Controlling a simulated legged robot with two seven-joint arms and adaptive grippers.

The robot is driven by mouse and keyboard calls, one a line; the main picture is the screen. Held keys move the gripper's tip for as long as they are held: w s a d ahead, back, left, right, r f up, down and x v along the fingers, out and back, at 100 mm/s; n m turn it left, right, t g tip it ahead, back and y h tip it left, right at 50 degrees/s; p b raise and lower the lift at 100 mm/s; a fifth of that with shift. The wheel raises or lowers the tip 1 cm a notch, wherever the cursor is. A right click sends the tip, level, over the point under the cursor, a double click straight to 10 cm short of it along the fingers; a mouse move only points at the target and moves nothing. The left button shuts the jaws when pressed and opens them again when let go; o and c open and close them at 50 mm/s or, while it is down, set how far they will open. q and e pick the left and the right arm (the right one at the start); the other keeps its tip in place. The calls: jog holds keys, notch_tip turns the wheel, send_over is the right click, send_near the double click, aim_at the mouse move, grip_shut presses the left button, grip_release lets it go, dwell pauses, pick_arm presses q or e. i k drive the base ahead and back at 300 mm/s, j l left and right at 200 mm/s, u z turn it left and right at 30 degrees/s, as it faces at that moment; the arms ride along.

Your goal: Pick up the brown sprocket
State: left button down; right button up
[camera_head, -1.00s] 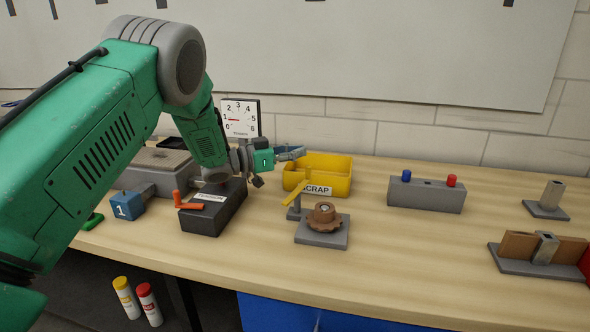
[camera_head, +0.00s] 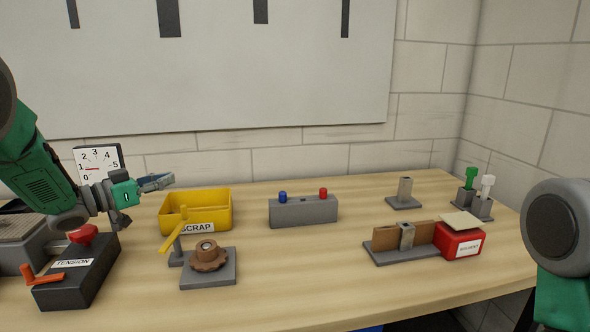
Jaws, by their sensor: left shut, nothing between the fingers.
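The brown sprocket (camera_head: 208,257) lies flat on a grey square base (camera_head: 222,278), around a central post, at the left of the table. A yellow lever (camera_head: 174,242) on a small grey stand is beside it. My left gripper (camera_head: 158,183) is at the left, above the table and left of the yellow bin, farther back than the sprocket. It is shut and empty, apart from the sprocket. At the right edge only part of my right arm shows; its gripper is not in view.
The yellow SCRAP bin (camera_head: 226,206) stands behind the sprocket. The dark TENSION box (camera_head: 90,280) with an orange handle is left of it. A grey block with blue and red buttons (camera_head: 290,213) and a red box (camera_head: 457,242) stand rightward. The front middle of the table is clear.

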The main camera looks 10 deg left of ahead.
aim_at(200, 259)
jog(key=k, duration=1)
